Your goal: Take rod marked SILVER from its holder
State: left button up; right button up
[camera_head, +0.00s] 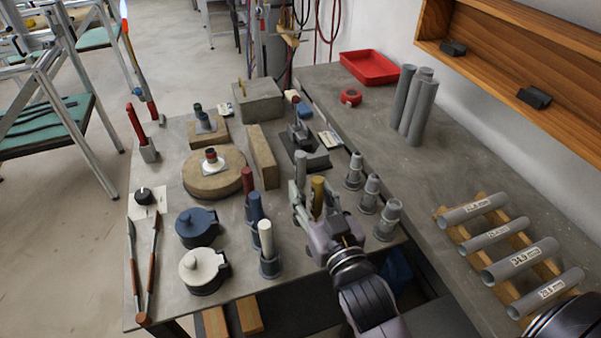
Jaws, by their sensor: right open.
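A pale grey rod (301,165), which looks like the silver one, stands upright on the near table, just beyond my right gripper. Any lettering on it is too small to read. Its holder is mostly hidden by the gripper. A gold rod (318,190) stands nearer, in line with the gap between the fingers of my right gripper (315,196). The fingers are apart, one on each side of the gold rod in the picture; I cannot tell whether they touch it. My left gripper is out of view.
Red (247,180), blue (256,205) and white (265,236) rods stand in a row to the left. Stepped grey holders (370,192) stand to the right. Lidded pots (203,268) are at front left. Labelled grey tubes (520,258) lie on the right bench.

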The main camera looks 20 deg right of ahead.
aim_at(303, 176)
jog(key=w, duration=0.5)
jog(key=shift+a+r, duration=0.15)
jog(key=shift+r, duration=0.35)
jog(key=shift+s, duration=0.15)
grip_shut()
